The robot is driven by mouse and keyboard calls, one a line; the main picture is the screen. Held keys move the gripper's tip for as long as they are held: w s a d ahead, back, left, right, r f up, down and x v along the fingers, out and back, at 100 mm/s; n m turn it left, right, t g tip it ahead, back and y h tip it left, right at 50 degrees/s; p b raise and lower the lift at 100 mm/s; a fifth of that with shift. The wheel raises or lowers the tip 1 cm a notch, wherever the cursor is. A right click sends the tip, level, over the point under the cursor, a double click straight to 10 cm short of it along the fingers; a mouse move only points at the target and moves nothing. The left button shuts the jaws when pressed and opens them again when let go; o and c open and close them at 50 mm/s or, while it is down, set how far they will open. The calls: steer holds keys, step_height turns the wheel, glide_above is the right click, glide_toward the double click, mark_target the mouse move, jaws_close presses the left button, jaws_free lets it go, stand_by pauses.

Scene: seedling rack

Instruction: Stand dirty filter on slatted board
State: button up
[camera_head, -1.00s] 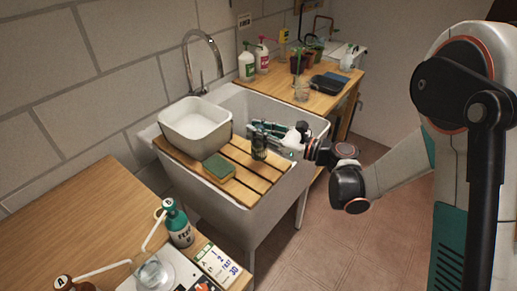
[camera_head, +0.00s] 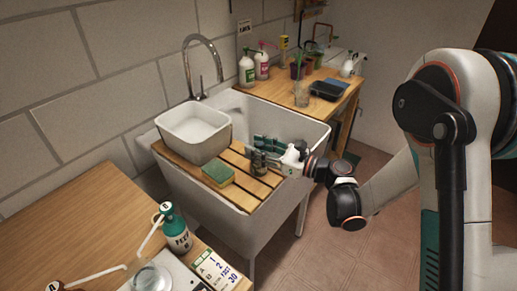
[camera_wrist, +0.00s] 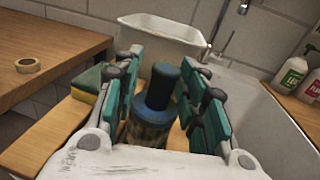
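The dirty filter (camera_head: 258,165) is a dark, short cylinder. In the wrist view (camera_wrist: 150,128) its dark blue neck and cap sit above a brownish body. It looks upright on the slatted board (camera_head: 262,187), which lies across the near end of the sink; its base is partly hidden. My gripper (camera_head: 270,156) is low over the board, coming from the right. Its teal-padded fingers stand apart on both sides of the filter in the wrist view (camera_wrist: 160,95). A gap shows on the right; whether the left pad touches is unclear.
A green-yellow sponge (camera_head: 217,174) lies on the board left of the filter. A white tub (camera_head: 195,132) stands behind it, near the tap (camera_head: 203,65). The sink basin (camera_head: 310,130) is open to the right. A wooden bench (camera_head: 75,215) is at left.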

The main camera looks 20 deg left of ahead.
steer(key=shift+r, duration=0.1)
steer(key=shift+d, duration=0.25)
steer(key=p+v, duration=0.2)
steer(key=v, duration=0.9)
steer(key=shift+d+p, duration=0.3)
steer(key=shift+p, duration=0.1)
